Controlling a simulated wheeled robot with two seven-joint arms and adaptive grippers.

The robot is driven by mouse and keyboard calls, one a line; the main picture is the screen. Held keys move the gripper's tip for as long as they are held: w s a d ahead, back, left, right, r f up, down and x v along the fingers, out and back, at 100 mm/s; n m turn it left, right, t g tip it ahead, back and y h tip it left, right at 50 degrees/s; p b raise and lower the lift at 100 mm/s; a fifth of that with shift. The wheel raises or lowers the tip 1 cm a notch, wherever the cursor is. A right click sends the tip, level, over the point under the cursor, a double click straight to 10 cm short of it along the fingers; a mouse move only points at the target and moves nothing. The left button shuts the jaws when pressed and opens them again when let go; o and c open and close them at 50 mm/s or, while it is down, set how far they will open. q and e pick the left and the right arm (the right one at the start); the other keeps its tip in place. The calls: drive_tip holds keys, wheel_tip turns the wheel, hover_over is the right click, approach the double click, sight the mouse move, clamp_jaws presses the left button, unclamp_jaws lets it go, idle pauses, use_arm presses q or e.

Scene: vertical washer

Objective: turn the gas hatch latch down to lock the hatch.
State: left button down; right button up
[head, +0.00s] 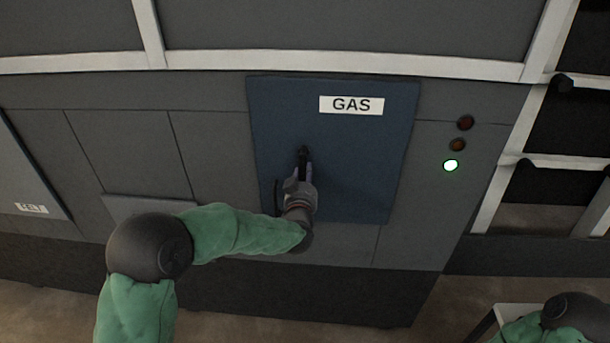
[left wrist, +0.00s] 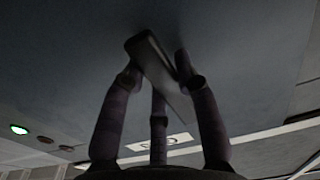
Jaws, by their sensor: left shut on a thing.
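The blue gas hatch (head: 360,150) is a flat panel with a white GAS label (head: 351,105), flush in the grey wall. Its dark latch (head: 304,151) is on the left half of the hatch, mostly hidden by my left gripper (head: 303,168) in the head view. In the left wrist view the latch (left wrist: 152,58) is a dark bar, slanted in the picture, between the fingers of my left gripper (left wrist: 160,78). The left gripper is shut on the latch. My right gripper is out of the head view; only part of the right arm shows at the lower right.
A white frame (head: 510,160) with dark knobs is farther right. A small light-topped table (head: 515,315) is at the lower right.

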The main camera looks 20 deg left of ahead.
use_arm(q)
drive_tip(key=c, duration=0.9)
unclamp_jaws()
drive_tip(key=shift+s, duration=0.1)
drive_tip(key=v, duration=1.1)
drive_tip(key=shift+s+d, duration=0.1)
drive_tip(key=shift+s, duration=0.3)
drive_tip(key=s+d+f+m+g+h+b, duration=0.1)
drive_tip(key=s+d+f+g+h, duration=0.2)
drive_tip(key=f, duration=1.1)
drive_tip(key=s+d+f+m+g+h+b, duration=0.1)
drive_tip(key=d+f+g+h+b, duration=0.3)
drive_tip(key=f, duration=1.1)
drive_tip(key=s+d+f+g, duration=0.2)
drive_tip(key=s+f+g, duration=0.1)
drive_tip(key=s+f, duration=0.3)
drive_tip(key=s+d+f+n+g+h, duration=0.1)
drive_tip(key=s+d+f+g, duration=0.1)
drive_tip(key=s+f, duration=0.5)
drive_tip(key=s+d+f+g+h, duration=0.1)
drive_tip(key=s+d+f+g, duration=0.1)
drive_tip(key=s+f+g, duration=0.3)
drive_tip(key=shift+s+f, duration=0.5)
drive_tip(key=shift+s, duration=0.25)
drive_tip(key=shift+s+f, duration=0.5)
drive_tip(key=shift+s, duration=0.2)
